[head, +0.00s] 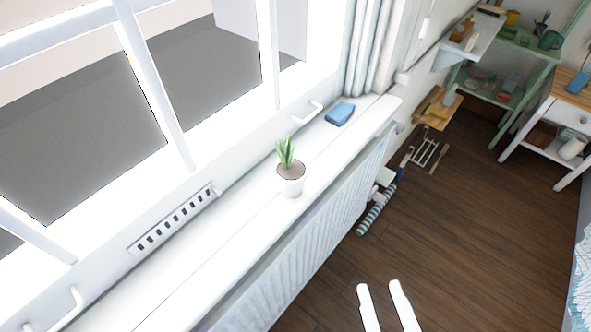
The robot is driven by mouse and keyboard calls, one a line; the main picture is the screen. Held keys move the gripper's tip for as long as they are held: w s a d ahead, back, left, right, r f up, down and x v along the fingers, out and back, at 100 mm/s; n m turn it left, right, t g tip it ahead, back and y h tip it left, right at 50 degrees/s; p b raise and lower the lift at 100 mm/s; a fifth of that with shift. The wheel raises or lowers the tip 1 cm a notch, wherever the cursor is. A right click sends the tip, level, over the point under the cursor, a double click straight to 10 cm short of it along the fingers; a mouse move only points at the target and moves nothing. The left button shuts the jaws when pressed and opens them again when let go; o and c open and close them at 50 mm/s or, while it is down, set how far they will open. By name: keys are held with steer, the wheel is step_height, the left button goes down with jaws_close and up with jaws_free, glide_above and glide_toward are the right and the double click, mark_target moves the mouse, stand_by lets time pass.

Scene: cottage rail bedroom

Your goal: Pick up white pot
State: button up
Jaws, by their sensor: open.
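A small white pot (291,187) with brown soil and a green spiky plant (285,153) stands upright on the white window sill (243,225). My gripper (379,288) shows at the bottom of the head view as two white fingers with a gap between them. It is open and empty. In the picture it is below and to the right of the pot, over the wooden floor and clear of the sill. Nothing hides the pot.
A blue object (340,113) lies on the sill beyond the pot. A radiator (318,232) is under the sill edge. The window frame with handles (308,113) borders the sill. Shelves (505,75) and a white side table (562,113) stand at right. The wooden floor (470,240) has free room.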

steer(key=w+a+r+n+y, duration=0.1)
steer(key=w+a+r+y, duration=0.15)
steer(key=w, duration=0.35)
steer(key=w+a+r+n+y, duration=0.1)
steer(key=w+a, duration=0.2)
steer(key=w, duration=0.2)
steer(key=n+y+p, duration=0.2)
steer(key=n+y, duration=0.2)
steer(key=y, duration=0.1)
glide_toward(280, 147)
steer(key=shift+g, duration=0.4)
steer(key=w, duration=0.1)
steer(key=w+a+f, duration=0.1)
steer(key=w, duration=0.1)
steer(key=w+a, duration=0.1)
steer(key=w, duration=0.1)
steer(key=shift+w+a+f, duration=0.1)
steer(key=shift+f, duration=0.25)
steer(key=p+x, duration=0.2)
steer(key=x, duration=0.4)
steer(key=shift+w+a, duration=0.1)
steer(key=shift+w, duration=0.25)
steer(key=shift+w+a+f, duration=0.15)
steer(key=shift+w+f, duration=0.05)
steer(key=shift+c, duration=0.3)
jaws_close()
steer(key=shift+r, duration=0.1)
